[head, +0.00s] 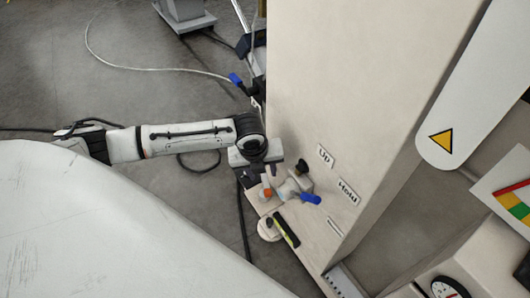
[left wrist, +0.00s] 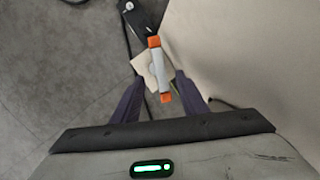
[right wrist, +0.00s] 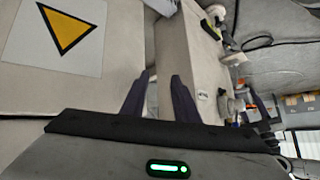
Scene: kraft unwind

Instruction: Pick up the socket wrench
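I cannot tell for sure which thing is the socket wrench. A slim pale bar with orange ends (left wrist: 158,70) stands out in the left wrist view, between or just beyond my left fingertips, with a gap on each side. In the head view an orange end (head: 267,192) shows by my left gripper (head: 264,180), which is over the ledge. My left gripper (left wrist: 159,78) is open and holds nothing. A black and yellow tool (head: 287,232) lies on the ledge nearer the front. My right gripper (right wrist: 160,76) is open and empty, outside the head view.
A blue-handled valve (head: 310,198) is close to my left gripper. A warning triangle plate (right wrist: 65,30) is left of my right gripper.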

